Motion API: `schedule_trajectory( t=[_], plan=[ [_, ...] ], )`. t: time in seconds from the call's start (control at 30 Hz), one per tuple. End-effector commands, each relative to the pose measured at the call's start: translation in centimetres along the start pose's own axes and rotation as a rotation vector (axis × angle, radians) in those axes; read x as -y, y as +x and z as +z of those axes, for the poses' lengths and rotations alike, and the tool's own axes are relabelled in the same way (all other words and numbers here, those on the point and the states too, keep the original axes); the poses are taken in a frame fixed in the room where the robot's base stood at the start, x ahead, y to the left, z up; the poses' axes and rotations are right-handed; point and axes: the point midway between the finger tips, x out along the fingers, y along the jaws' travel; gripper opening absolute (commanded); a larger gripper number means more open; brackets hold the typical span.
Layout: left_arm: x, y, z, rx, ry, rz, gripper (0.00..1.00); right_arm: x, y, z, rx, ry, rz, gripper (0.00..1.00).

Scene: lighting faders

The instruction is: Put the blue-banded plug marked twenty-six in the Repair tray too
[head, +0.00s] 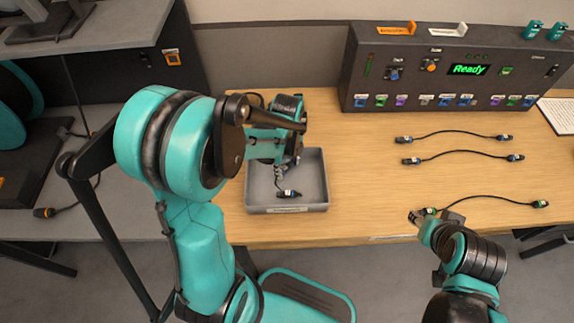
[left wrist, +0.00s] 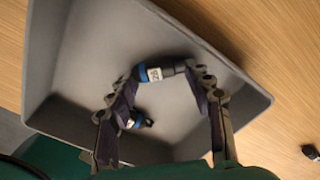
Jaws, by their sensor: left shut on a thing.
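The grey tray (head: 318,180) stands on the wooden bench; the label on its front is too small to read. My left gripper (head: 283,168) is low over the tray. In the left wrist view my left gripper (left wrist: 160,88) is shut on a blue-banded plug (left wrist: 155,73) with a white label I cannot read. A second blue-banded plug (left wrist: 135,121) shows below it inside the tray (left wrist: 72,60). In the head view a dark plug (head: 288,194) shows in the tray. My right gripper (head: 434,218) is at the bench front, by a green-banded cable end; its jaw opening is unclear.
Two blue-banded cables (head: 450,133) (head: 462,153) and a green-banded cable (head: 490,197) lie on the right of the bench. A fader console (head: 455,70) reading "Ready" stands at the back. Bare wood (head: 355,185) lies right of the tray.

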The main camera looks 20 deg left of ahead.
Motion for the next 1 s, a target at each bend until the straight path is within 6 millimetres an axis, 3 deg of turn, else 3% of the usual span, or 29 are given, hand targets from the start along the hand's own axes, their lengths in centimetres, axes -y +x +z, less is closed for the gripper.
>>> schedule_trajectory(
  t=[0.03, 0.1, 0.53, 1.0],
  plan=[
    [0.0, 0.2, 0.0, 0.000, 0.000, 0.000, 0.53, 0.0, 0.2, 0.1, 0.000, 0.000, 0.000, 0.40],
    [0.0, 0.1, 0.0, 0.000, 0.000, 0.000, 0.71, 0.0, 0.1, 0.1, 0.000, 0.000, 0.000, 0.40],
    [0.0, -0.8, 0.0, 0.000, 0.000, 0.000, 0.71, 0.0, -0.4, -0.3, 0.000, 0.000, 0.000, 0.40],
    [0.0, -10.3, 0.0, 0.000, 0.000, 0.000, 0.71, 0.0, -3.6, -2.6, 0.000, 0.000, 0.000, 0.40]
  ],
)
